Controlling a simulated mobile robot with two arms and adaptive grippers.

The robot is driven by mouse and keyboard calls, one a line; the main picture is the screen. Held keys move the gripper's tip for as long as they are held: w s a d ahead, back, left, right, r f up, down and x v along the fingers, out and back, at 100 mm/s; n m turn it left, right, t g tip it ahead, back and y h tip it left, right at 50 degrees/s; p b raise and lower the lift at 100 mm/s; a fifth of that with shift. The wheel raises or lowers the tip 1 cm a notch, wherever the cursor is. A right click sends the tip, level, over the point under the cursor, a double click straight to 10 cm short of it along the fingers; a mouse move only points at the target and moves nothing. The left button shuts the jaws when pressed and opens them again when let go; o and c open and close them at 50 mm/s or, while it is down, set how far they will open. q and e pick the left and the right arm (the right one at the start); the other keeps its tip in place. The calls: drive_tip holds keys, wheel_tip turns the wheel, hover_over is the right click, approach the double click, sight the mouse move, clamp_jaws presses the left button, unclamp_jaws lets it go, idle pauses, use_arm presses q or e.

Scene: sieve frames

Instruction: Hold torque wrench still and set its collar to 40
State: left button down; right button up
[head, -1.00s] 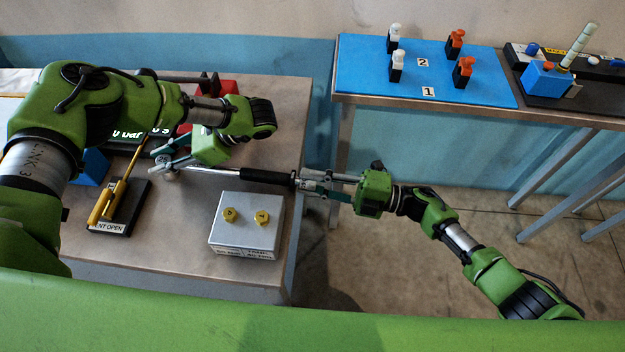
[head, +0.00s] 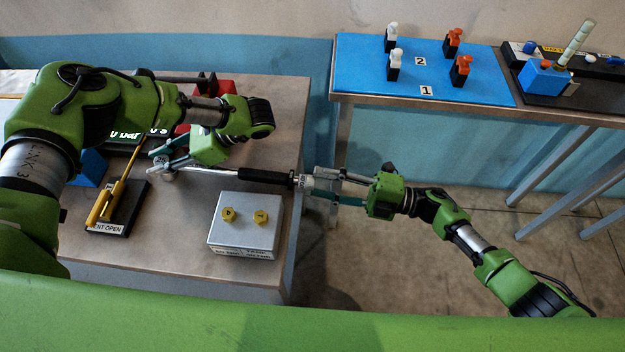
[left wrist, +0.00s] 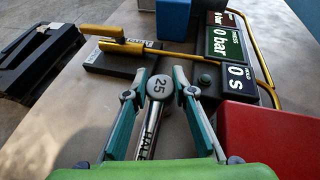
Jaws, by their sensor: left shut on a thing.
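The torque wrench (head: 227,173) lies level, its steel shaft running right to a black grip and a pale collar (head: 305,182) past the table's right edge. My left gripper (head: 170,168) is shut on the wrench near its head. In the left wrist view the round head marked 25 (left wrist: 160,87) shows between the two fingers (left wrist: 158,108). My right gripper (head: 318,184) is at the collar end, one finger above and one below. Whether its fingers touch the collar cannot be told, and the collar's setting is too small to read.
A grey box with two yellow knobs (head: 243,224) stands just in front of the wrench. A black base with a yellow lever (head: 118,205) is at left. A red block (left wrist: 264,135) and digital readouts (left wrist: 228,45) are near my left gripper. A blue board (head: 425,80) lies on the back bench.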

drive_tip(key=s+d, duration=0.1)
drive_tip(key=d, duration=0.7)
drive_tip(key=shift+d+f, duration=0.35)
use_arm(q)
drive_tip(key=c, duration=1.6)
unclamp_jaws()
